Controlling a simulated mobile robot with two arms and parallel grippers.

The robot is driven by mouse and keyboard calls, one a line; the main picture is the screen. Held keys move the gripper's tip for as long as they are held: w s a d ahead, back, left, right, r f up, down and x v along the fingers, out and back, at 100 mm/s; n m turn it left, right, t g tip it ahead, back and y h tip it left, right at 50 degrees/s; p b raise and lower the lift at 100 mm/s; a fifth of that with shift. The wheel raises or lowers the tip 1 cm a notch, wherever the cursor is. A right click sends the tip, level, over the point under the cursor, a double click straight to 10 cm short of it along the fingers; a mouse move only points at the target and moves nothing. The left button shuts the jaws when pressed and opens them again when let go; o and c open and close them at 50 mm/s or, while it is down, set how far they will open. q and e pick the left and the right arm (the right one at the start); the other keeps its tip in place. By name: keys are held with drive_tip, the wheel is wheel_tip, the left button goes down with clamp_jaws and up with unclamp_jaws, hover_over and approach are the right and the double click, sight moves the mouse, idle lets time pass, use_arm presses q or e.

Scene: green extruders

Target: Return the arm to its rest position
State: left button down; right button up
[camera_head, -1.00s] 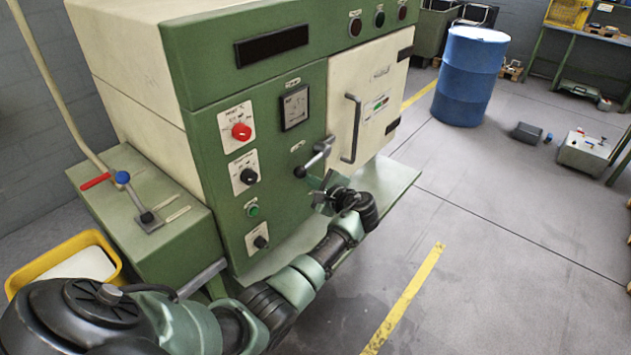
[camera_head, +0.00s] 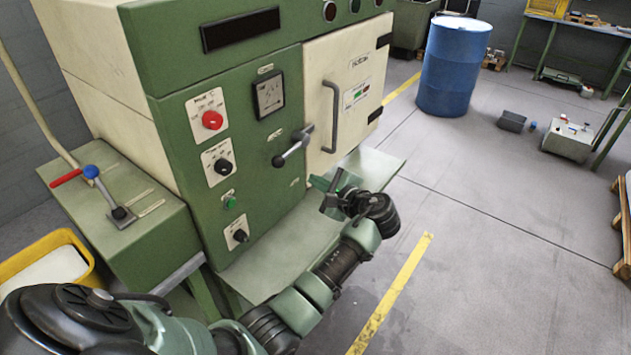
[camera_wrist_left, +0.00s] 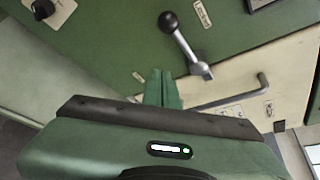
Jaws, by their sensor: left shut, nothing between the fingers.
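My left arm comes in from the lower left in the head view. Its gripper (camera_head: 322,184) is in front of the green machine (camera_head: 262,170), below and to the right of the black-knobbed lever (camera_head: 292,148). In the left wrist view the gripper's green fingers (camera_wrist_left: 162,88) are together with nothing between them. The lever (camera_wrist_left: 185,42) stands beyond the fingertips, apart from them. The right gripper is out of view.
The machine has a closed cream door (camera_head: 345,85) with a handle, a red knob (camera_head: 212,120) and a shelf (camera_head: 375,168) along its base. A yellow bin (camera_head: 80,240) is at left. A blue drum (camera_head: 453,65) stands behind on open floor.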

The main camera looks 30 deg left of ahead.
use_arm(q)
drive_tip(key=s+d+f+m+h, duration=0.1)
drive_tip(key=s+d+f+h, duration=0.15)
drive_tip(key=f, duration=0.95)
drive_tip(key=s+d+f+h, duration=0.2)
drive_tip(key=s+f+h, duration=0.1)
drive_tip(key=f, duration=0.9)
drive_tip(key=s+d+f+n+g+h, duration=0.1)
drive_tip(key=s+d+f+h, duration=0.1)
drive_tip(key=s+f, duration=0.45)
drive_tip(key=s+d+f+n+h, duration=0.15)
drive_tip(key=s+f, duration=0.25)
drive_tip(key=f, duration=0.5)
drive_tip(key=s+d+f+n+g+h, duration=0.1)
drive_tip(key=s+f+n, duration=0.2)
drive_tip(key=s, duration=0.9)
drive_tip(key=s+d+f+n+g+h, duration=0.1)
drive_tip(key=s+d+f+n, duration=0.1)
drive_tip(key=s+f, duration=0.5)
drive_tip(key=s+d+f+n+g+h, duration=0.1)
drive_tip(key=s+f+n, duration=0.3)
drive_tip(key=s, duration=1.4)
wheel_tip(320, 180, down, 2)
drive_tip(key=shift+s+d+f+g+h, duration=0.1)
drive_tip(key=shift+s+d+g+h, duration=0.1)
drive_tip(key=shift+d+g+h, duration=0.3)
drive_tip(key=shift+a, duration=0.2)
